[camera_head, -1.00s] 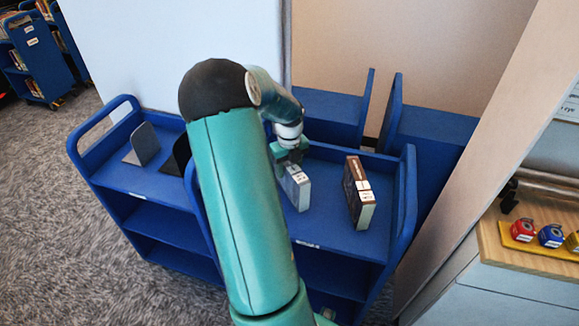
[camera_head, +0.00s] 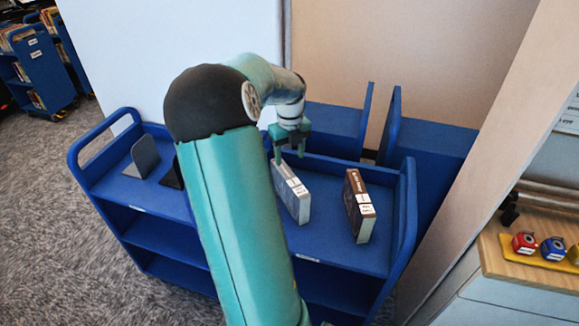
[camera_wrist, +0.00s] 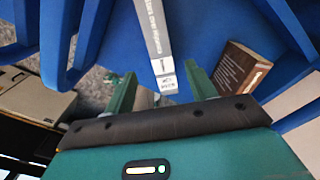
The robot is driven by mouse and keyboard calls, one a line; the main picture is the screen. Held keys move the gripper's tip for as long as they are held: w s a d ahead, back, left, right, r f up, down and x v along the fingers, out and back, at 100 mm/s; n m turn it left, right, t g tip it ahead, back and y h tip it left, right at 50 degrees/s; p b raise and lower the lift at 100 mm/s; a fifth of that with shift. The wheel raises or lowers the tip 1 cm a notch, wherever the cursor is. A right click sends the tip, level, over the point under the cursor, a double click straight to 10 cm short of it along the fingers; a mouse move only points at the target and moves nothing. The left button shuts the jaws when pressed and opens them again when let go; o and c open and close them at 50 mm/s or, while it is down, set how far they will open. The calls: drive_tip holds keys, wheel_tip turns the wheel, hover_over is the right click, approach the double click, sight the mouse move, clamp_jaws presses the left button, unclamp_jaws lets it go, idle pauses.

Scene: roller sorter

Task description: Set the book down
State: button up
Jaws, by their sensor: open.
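A grey book (camera_head: 291,192) stands upright on the top shelf of the blue cart (camera_head: 335,258), its spine facing up. In the wrist view the grey book (camera_wrist: 155,40) lies just beyond the fingers, with its near end between their lines. My gripper (camera_head: 290,151) is above the far end of the grey book, open and empty, and it looks apart from the book. In the wrist view the two green fingers of my gripper (camera_wrist: 162,88) are spread wide.
A brown book (camera_head: 356,203) stands to the right on the same shelf, also in the wrist view (camera_wrist: 240,68). Grey bookends (camera_head: 144,157) stand on the left part of the cart. More blue carts (camera_head: 435,150) stand behind.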

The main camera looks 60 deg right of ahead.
drive_tip(key=shift+r, duration=0.7)
drive_tip(key=shift+w, duration=0.1)
drive_tip(key=w+a+r+n+t, duration=0.1)
drive_tip(key=w+a+r+n, duration=0.25)
drive_tip(key=a+n, duration=0.35)
drive_tip(key=w+a+r+n+t, duration=0.1)
drive_tip(key=w+a+r+n, duration=0.1)
drive_tip(key=w+a+n, duration=0.5)
drive_tip(key=a+r+n+t, duration=0.1)
drive_tip(key=a+r+n, duration=0.3)
drive_tip(key=a, duration=0.6)
drive_tip(key=s+a+r+n+t, duration=0.1)
drive_tip(key=s+a+n, duration=0.2)
drive_tip(key=a+n, duration=0.9)
drive_tip(key=s+a+n+t, duration=0.1)
drive_tip(key=s+a+n, duration=0.3)
drive_tip(key=a+n, duration=0.9)
drive_tip(key=shift+s+r+t, duration=0.25)
drive_tip(key=shift+r+t, duration=0.05)
drive_tip(key=shift+r, duration=0.05)
